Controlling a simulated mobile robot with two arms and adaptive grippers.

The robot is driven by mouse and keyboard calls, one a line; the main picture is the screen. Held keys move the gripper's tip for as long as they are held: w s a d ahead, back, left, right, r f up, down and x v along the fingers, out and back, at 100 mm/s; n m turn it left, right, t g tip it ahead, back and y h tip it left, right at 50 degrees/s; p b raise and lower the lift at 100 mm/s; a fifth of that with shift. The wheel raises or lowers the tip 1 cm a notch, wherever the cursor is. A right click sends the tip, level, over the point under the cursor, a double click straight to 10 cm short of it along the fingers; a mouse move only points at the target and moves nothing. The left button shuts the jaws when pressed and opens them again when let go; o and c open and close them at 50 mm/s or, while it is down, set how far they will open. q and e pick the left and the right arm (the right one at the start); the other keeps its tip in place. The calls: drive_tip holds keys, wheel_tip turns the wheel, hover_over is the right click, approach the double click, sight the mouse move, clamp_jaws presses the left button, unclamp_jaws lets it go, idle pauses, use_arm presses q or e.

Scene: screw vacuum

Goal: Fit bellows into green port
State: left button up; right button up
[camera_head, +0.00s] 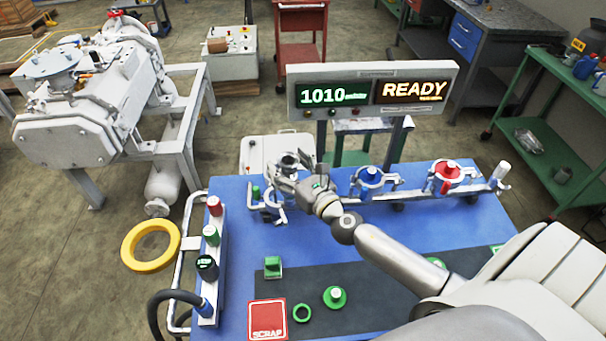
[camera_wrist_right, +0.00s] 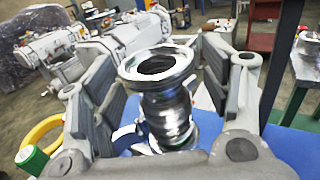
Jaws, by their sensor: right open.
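The bellows (camera_wrist_right: 168,112) is a shiny metal ribbed tube with a wide round flange on top. In the right wrist view it stands roughly upright between the fingers of my right gripper (camera_wrist_right: 165,85), which is open around it. In the head view my right gripper (camera_head: 287,178) is at the back left of the blue table, with the bellows flange (camera_head: 287,161) showing at it. A metal clamp fitting (camera_head: 271,207) sits just below the gripper there. The gripper hides much of this spot, so I cannot tell how the bellows meets the port. My left gripper is not in view.
Blue-centred (camera_head: 370,177) and red-capped (camera_head: 446,177) ports stand to the right along the pipe. A display (camera_head: 372,90) reading READY rises behind. A button post (camera_head: 210,250) stands left.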

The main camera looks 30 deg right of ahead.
drive_tip(key=shift+s+r, duration=0.2)
drive_tip(key=shift+r, duration=0.15)
drive_tip(key=s+b, duration=0.4)
drive_tip(key=s, duration=0.7)
drive_tip(key=shift+s+d, duration=0.35)
drive_tip(key=shift+d, duration=0.1)
